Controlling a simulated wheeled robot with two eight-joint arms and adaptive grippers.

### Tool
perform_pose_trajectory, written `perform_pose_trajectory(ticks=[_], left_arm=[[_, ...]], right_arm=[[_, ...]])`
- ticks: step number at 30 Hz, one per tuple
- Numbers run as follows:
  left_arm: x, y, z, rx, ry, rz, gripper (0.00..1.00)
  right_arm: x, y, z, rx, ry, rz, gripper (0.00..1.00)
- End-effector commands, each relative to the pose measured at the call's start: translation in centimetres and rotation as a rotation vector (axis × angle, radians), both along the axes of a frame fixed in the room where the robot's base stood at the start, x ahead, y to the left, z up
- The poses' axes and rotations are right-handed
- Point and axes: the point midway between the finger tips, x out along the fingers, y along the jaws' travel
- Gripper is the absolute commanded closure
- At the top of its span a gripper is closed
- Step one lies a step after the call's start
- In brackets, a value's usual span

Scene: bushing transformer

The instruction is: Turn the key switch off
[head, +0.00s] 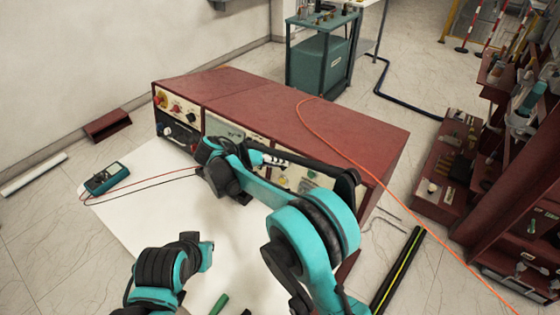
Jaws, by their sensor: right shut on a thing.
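The dark red cabinet (250,98) has a control panel (183,117) with knobs and buttons at the left end of its front. My right gripper (203,155) is at the lower part of this front, close against it. It is shut on a small part there, at the key switch, which the gripper and wrist hide. The key's angle cannot be seen. Parts of my left arm show at the bottom left, but its fingers cannot be made out.
A teal multimeter (106,178) with red and black leads lies on the white surface (135,222) at left. An orange cable (345,155) runs over the cabinet. A teal transformer unit (320,62) stands behind. A shelf (495,190) stands at right.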

Motion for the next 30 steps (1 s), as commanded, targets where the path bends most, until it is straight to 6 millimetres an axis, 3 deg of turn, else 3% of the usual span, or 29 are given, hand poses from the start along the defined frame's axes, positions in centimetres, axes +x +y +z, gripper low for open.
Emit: perform_pose_trajectory(ticks=[10,13,23,30], left_arm=[[0.0,0.0,0.0,0.000,0.000,0.000,1.00],[0.0,0.0,0.0,0.000,0.000,0.000,1.00],[0.0,0.0,0.0,0.000,0.000,0.000,1.00],[0.0,0.0,0.0,0.000,0.000,0.000,1.00]], right_arm=[[0.0,0.1,0.0,-0.036,0.025,0.013,1.00],[0.0,0.1,-0.1,-0.036,0.025,0.013,0.73],[0.0,0.2,0.0,-0.034,0.024,0.012,0.73],[-1.3,2.8,1.9,-0.034,0.024,0.015,0.73]])
